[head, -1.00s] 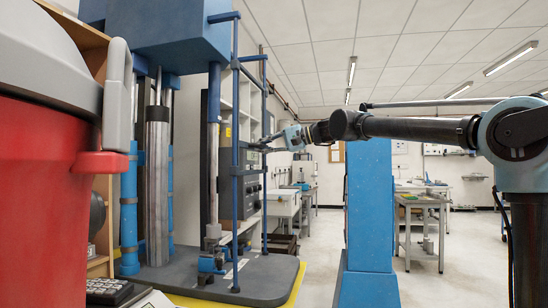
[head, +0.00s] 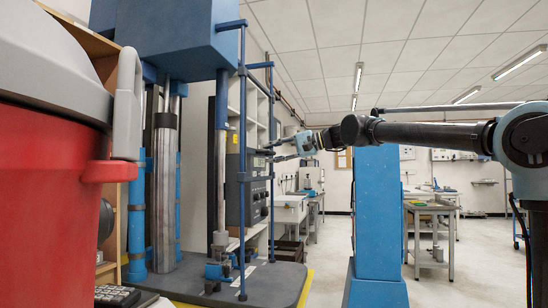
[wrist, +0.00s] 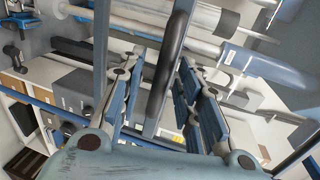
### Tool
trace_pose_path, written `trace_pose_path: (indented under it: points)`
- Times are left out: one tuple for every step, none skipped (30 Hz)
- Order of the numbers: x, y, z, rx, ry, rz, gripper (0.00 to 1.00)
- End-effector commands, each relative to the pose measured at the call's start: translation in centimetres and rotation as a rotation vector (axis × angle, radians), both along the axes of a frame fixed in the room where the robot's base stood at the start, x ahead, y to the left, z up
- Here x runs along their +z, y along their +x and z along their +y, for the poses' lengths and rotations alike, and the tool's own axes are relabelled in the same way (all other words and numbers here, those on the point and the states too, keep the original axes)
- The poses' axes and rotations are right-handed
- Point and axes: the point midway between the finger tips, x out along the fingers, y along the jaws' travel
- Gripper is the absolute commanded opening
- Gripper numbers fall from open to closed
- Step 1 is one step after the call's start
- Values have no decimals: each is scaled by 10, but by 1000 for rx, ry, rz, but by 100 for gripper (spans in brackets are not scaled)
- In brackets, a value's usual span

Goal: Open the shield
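The shield (head: 243,150) is a blue upright frame of posts and crossbars on the front of the tall blue testing machine. Its far post (head: 271,110) stands beside my gripper (head: 277,150). In the wrist view, a dark curved handle (wrist: 171,70) on the frame runs between the two fingers of my gripper (wrist: 163,68). The fingers are apart, one on each side of the handle, with gaps showing. I cannot tell whether either finger touches it. The shield looks shut across the machine's front. The fingertips are small in the head view.
A red bin (head: 50,200) with a grey lid fills the near left. A blue column (head: 376,220) stands right of the machine, behind my arm. The machine's dark base (head: 265,283) has a yellow edge. Open floor (head: 440,290) lies at the right.

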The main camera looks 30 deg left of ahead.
Motion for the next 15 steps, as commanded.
trace_pose_path:
  points:
    - [1,3,-7,-3,0,0,32]
    - [2,4,-12,-3,0,0,32]
    - [4,5,-19,-4,0,0,32]
    - [5,7,-25,-4,0,0,32]
    - [6,8,-31,-4,0,0,32]
    - [8,10,-38,-4,0,0,32]
    - [9,12,-44,-4,0,0,32]
    - [10,13,-50,-4,0,0,32]
    - [12,14,-57,-5,0,0,32]
    - [13,15,-63,-4,0,0,32]
    - [14,17,-68,-4,0,0,32]
    - [15,18,-74,-4,1,1,32]
    - [16,20,-78,-4,1,1,32]
    - [17,20,-82,-4,1,1,32]
    - [18,21,-87,-3,1,2,32]
